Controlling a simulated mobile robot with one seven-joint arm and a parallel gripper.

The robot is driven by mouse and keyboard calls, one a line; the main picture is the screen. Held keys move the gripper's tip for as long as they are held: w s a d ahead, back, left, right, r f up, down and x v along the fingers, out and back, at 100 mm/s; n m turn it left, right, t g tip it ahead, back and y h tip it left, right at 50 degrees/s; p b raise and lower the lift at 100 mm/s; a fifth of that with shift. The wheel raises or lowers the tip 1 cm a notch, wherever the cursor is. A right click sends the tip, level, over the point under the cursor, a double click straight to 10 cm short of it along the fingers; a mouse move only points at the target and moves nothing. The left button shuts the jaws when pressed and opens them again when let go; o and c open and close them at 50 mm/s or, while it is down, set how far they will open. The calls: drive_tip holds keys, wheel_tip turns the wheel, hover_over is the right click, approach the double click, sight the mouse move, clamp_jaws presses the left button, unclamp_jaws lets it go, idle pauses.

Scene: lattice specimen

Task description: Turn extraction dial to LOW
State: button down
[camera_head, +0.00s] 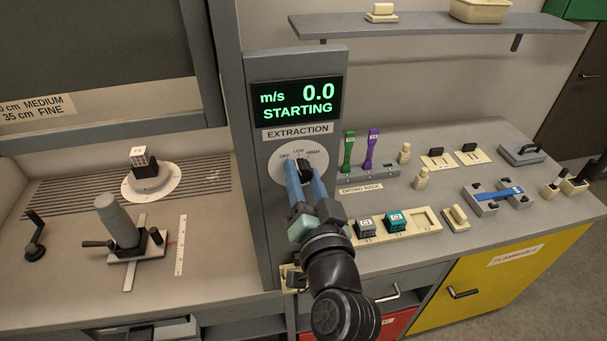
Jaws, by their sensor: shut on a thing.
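The extraction dial (304,170) is a black knob on a round white plate (277,168) on the grey column, below the EXTRACTION label. The plate is marked OFF, LOW and HIGH. My gripper (304,174) has its blue fingers on both sides of the knob and is shut on it. The fingers hide part of the knob, and I cannot tell exactly which mark it points to. The display (297,101) above reads "m/s 0.0 STARTING" in green.
Right of the column, a bench holds a drying rack (372,173) with green and purple tools, and a tray (429,219) with small blocks. On the left are a clamp-like device (122,230) and a block on a round plate (151,190). A shelf (440,27) runs above.

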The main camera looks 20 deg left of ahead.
drive_tip(key=shift+m+p, duration=0.45)
drive_tip(key=shift+m, duration=1.65)
drive_tip(key=shift+c, duration=2.1)
unclamp_jaws()
drive_tip(key=shift+f, duration=0.1)
drive_tip(key=shift+s+d+f, duration=0.1)
drive_tip(key=shift+s+d, duration=0.15)
drive_tip(key=shift+s, duration=0.05)
drive_tip(key=b+v, duration=0.5)
drive_tip(key=v, duration=0.7)
